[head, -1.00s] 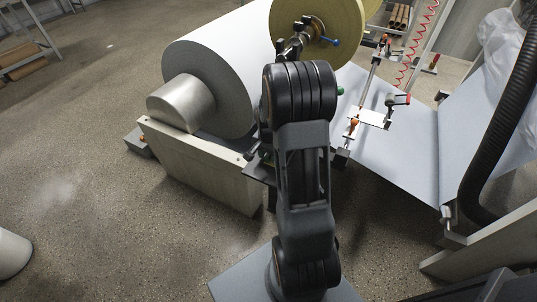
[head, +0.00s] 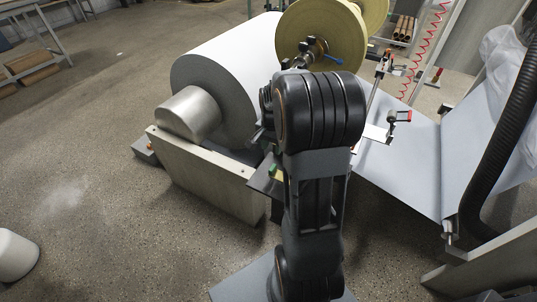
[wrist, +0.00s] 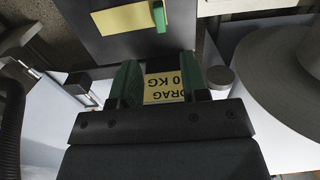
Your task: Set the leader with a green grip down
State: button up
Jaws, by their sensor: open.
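The leader is a pale yellow strip (wrist: 124,19) with a green grip (wrist: 159,16) at its right end. It lies on a dark plate (wrist: 108,48) at the top of the wrist view. In the head view a small green piece, which looks like the grip (head: 274,172), shows on the dark shelf left of my arm. My gripper (wrist: 160,76) is open, its two green-padded fingers apart and clear of the leader. A yellow label reading DRAG and KG shows between the fingers. In the head view my arm hides most of the gripper.
A large white paper roll (head: 228,80) on a pale stand (head: 205,172) is left of my arm. A yellow roll (head: 352,25) is behind it. A white sheet (head: 405,165) slopes at the right, beside a black hose (head: 497,130). Floor at the left is mostly clear.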

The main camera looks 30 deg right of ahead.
jog(key=s+a+r+n+t, duration=0.1)
jog(key=s+a+r+n, duration=0.2)
jog(key=s+a+n, duration=0.3)
jog(key=s+a+r+n+t, duration=0.2)
jog(key=s+a+r+n, duration=0.2)
jog(key=a, duration=0.6)
jog(key=shift+s+r+n, duration=0.3)
jog(key=shift+s+n, duration=0.7)
jog(key=shift+n, duration=0.1)
jog(key=shift+a, duration=0.1)
